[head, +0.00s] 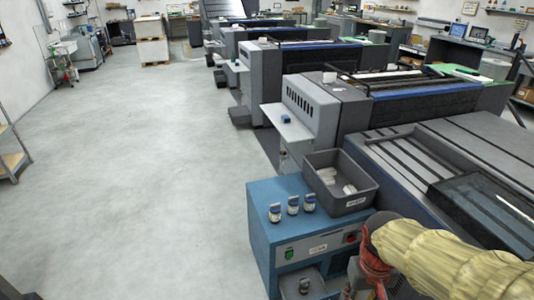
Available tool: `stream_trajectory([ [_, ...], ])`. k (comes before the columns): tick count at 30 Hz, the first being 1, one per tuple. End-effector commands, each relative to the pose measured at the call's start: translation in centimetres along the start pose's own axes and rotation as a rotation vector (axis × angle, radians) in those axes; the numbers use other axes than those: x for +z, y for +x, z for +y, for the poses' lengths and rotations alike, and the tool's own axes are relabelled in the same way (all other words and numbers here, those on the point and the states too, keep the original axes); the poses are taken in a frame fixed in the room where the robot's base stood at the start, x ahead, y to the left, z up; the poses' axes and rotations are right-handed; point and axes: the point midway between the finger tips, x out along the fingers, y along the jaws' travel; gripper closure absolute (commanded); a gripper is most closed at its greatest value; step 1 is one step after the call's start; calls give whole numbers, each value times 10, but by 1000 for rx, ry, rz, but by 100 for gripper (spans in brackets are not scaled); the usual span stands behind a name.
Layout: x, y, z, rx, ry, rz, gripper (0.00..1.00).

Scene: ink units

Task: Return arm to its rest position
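My arm, in a pale yellow sleeve, enters the head view at the lower right. It reaches left to a reddish-brown joint beside the blue cabinet (262,232), then bends down past the bottom edge. My gripper's fingers do not show, so I cannot see whether it holds anything.
On the cabinet stand three small blue-and-white bottles (293,206) and a grey bin (345,205) with white items inside. A small dark container (305,286) sits in a grey holder below. Grey printing units (315,110) line the right. The floor (130,180) at left is clear.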

Motion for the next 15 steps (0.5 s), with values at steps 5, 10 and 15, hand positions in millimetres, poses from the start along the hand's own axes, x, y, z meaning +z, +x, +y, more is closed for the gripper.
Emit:
stream_trajectory([
  [5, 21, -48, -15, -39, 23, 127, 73],
  [10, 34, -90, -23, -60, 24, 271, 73],
  [15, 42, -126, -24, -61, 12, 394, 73],
])
